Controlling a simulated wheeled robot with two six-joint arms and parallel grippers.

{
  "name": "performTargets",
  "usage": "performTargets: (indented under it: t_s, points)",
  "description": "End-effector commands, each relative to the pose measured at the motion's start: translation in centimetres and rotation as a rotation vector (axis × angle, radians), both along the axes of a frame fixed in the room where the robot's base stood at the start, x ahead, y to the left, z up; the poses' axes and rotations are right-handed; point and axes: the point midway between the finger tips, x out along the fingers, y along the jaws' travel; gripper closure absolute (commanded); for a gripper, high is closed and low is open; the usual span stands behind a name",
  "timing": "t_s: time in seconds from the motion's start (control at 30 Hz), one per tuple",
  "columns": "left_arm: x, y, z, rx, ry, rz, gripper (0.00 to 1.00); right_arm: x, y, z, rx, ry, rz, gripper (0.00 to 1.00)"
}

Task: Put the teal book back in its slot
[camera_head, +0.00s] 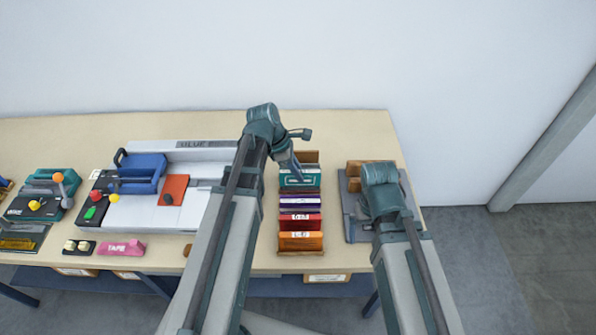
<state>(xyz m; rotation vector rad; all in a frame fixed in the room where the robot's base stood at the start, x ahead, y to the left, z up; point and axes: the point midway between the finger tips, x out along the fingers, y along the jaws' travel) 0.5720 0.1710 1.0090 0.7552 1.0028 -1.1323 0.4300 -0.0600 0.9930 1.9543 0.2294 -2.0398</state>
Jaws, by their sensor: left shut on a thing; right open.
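The teal book (313,182) is at the far end of a small wooden rack (307,156), behind the other books. My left gripper (297,177) comes down over it from above left and is shut on it. The gripper hides part of its top. I cannot tell from this angle how deep the book sits in its slot. My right gripper (383,190) is open over the grey device to the right of the rack. Its wrist hides its fingers.
Purple (301,200), red (301,223) and orange (301,242) books stand in front in the rack. A grey device (352,212) with a wooden block is close on the right. A blue-and-grey machine (140,170) fills the table to the left. A wall rises behind.

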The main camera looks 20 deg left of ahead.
Motion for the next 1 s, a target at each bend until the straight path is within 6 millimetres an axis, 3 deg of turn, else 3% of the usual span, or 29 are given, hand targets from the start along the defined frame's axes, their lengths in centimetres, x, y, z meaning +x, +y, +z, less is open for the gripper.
performTargets:
  t_s: [0.27,0.8,1.0]
  points:
    - [0.0,0.0,-0.5,0.000,0.000,0.000,1.00,0.0,0.0,-0.5,0.000,0.000,0.000,0.00]
    - [0.0,0.0,-5.3,0.000,0.000,0.000,1.00,0.0,0.0,-5.3,0.000,0.000,-0.001,0.00]
    - [0.0,0.0,-5.9,0.000,0.000,0.000,1.00,0.0,0.0,-5.9,0.000,0.000,-0.001,0.00]
